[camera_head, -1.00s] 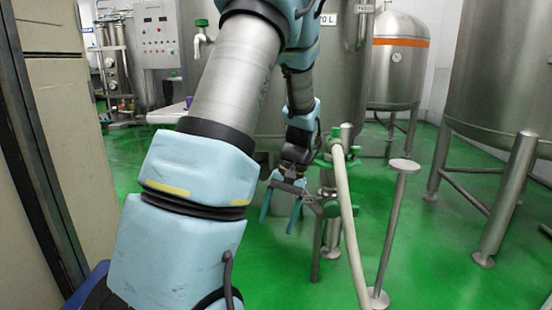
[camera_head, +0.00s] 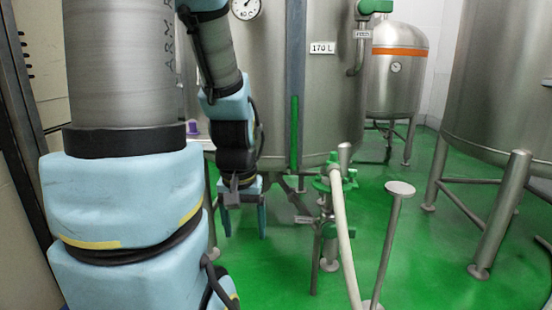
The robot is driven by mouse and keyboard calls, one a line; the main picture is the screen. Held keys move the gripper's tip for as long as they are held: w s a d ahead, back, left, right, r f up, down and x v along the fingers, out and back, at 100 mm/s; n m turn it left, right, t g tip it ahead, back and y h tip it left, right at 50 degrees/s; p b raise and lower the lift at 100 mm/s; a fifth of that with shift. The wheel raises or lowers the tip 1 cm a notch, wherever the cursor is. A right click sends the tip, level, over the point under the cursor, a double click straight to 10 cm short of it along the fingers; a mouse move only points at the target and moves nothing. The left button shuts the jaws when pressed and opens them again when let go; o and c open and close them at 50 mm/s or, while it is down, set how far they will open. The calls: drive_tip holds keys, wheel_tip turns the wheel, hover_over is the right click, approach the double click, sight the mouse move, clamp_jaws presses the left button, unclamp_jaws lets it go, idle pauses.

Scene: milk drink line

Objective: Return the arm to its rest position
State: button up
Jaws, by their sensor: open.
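My arm runs up the left side of the head view, its large blue and grey links close to the camera. My gripper (camera_head: 244,222) hangs down near the middle, below the arm's far end. Its two blue fingers point down and stand apart, with nothing between them. It is to the left of the green valve on the pipe stand and clear of it. The upper arm link covers part of what lies behind it on the left.
A large steel tank (camera_head: 330,110) labelled 170 L stands behind my gripper. A valve stand (camera_head: 328,225) with green handles and a pale hose (camera_head: 347,240) is right of it. A round-topped post (camera_head: 392,240) and another steel tank (camera_head: 490,110) stand further right. Green floor (camera_head: 430,260) lies open between them.

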wheel_tip(320, 180, up, 25)
drive_tip(key=p, duration=2.3)
drive_tip(key=shift+r, duration=0.15)
